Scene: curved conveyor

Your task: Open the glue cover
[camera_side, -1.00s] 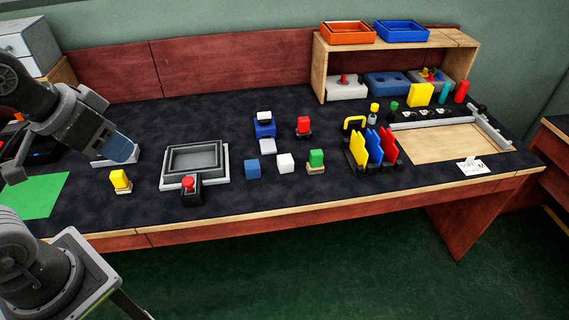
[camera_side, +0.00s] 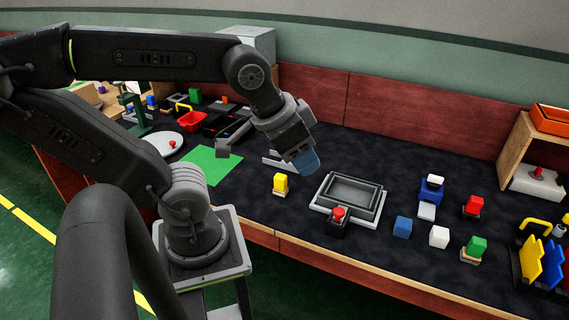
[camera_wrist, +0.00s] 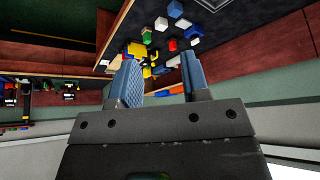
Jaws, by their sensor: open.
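I cannot tell for sure which item is the glue cover. A grey rectangular tray-like box (camera_side: 376,213) sits on the dark table in the side view, with a recessed top. A small dark block with a red button (camera_side: 338,213) stands at its front edge. My gripper (camera_side: 303,163) hangs left of and behind this box in the picture, apart from it. In the wrist view its two blue fingers (camera_wrist: 161,78) are apart with nothing between them. A pale grey flat piece (camera_side: 275,163) is partly hidden behind my gripper.
A green mat (camera_side: 214,165) lies to the left. A wooden shelf (camera_side: 516,143) stands at the right.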

